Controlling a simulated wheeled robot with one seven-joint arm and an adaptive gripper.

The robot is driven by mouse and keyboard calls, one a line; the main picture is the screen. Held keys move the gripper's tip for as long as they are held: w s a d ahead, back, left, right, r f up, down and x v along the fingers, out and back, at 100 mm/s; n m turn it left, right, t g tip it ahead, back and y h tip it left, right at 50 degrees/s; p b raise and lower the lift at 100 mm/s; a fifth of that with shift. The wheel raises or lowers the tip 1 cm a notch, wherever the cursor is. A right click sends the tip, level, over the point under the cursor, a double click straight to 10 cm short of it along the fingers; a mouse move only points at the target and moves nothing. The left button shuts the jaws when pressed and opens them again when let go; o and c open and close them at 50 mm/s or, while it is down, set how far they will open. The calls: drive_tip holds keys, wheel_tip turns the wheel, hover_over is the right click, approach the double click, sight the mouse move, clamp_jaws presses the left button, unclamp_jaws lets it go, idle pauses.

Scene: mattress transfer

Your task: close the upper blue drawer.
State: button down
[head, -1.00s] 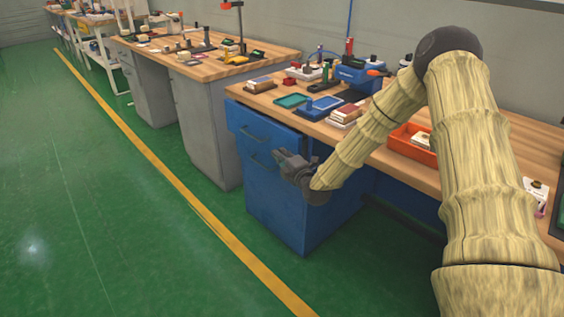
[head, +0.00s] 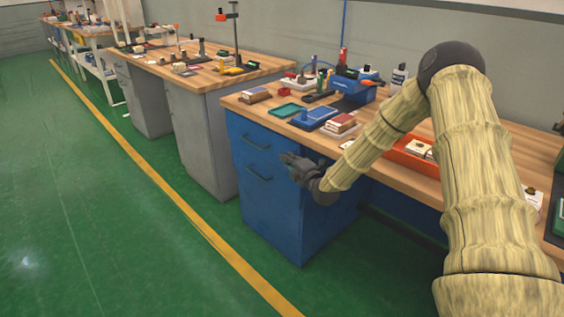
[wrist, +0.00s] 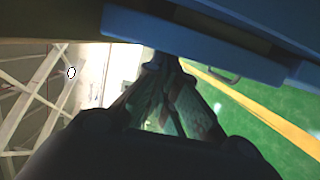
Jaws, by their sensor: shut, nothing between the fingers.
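The upper blue drawer (head: 252,137) is at the top of the blue cabinet under the near workbench, with a dark bar handle. My gripper (head: 286,158) is shut and empty, just right of the upper drawer's front. In the wrist view the shut fingertips (wrist: 163,62) are close to a blue front (wrist: 205,52) with a handle. I cannot tell whether they touch it or which drawer that is.
The wooden bench top (head: 246,101) above carries trays, books and tools, with an orange tray (head: 405,154) at right. A grey cabinet (head: 207,140) stands beyond. Green floor left of the cabinet is clear, with a yellow line (head: 165,188).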

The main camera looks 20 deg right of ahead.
drive_tip(key=shift+w+d+r, duration=0.15)
drive_tip(key=shift+w+d, duration=0.1)
drive_tip(key=shift+d, duration=0.5)
drive_tip(key=shift+a, duration=0.1)
